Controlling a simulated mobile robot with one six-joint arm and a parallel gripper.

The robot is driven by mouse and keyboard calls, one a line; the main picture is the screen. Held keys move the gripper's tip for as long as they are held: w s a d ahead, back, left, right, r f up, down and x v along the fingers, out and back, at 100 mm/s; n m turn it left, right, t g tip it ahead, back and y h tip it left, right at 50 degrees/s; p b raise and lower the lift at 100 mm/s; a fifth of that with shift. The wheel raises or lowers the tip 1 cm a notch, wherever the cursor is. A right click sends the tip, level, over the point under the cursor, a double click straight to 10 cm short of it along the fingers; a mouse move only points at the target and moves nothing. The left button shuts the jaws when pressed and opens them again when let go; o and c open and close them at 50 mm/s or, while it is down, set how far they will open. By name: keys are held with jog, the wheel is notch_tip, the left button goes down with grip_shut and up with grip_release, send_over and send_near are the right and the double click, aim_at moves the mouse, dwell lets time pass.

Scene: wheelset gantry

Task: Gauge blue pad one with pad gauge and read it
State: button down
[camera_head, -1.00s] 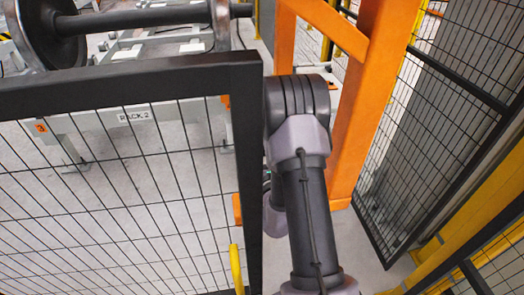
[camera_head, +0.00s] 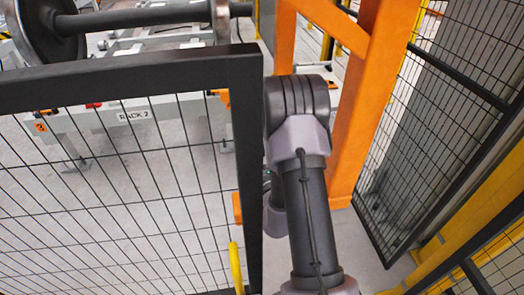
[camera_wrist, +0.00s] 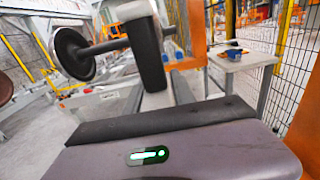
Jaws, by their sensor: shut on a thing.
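In the wrist view, the purple-grey body with a green light at the bottom is part of my arm's end. My gripper (camera_wrist: 153,88) is beyond it, its fingers hard to make out. It is shut on a dark upright block with a pale top, which I take to be the pad gauge (camera_wrist: 147,52). Small blue pieces (camera_wrist: 178,54) show just right of the block, near the orange post; I cannot tell whether one is blue pad one. No readout is legible. In the head view my arm reaches away beside the fence, and its gripper is hidden.
A black mesh fence panel (camera_head: 130,84) stands left of my arm, with rack 2 (camera_head: 165,112) and a wheelset (camera_head: 140,17) behind it. An orange gantry post (camera_head: 355,110) is close on the right. The wrist view shows a small table (camera_wrist: 240,62) with a blue item on top.

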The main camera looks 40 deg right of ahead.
jog(key=shift+f+b, duration=1.6)
jog(key=shift+f, duration=0.25)
dwell(0.8)
notch_tip(320, 180, up, 9)
jog(key=p, duration=0.8)
jog(key=shift+r, duration=0.1)
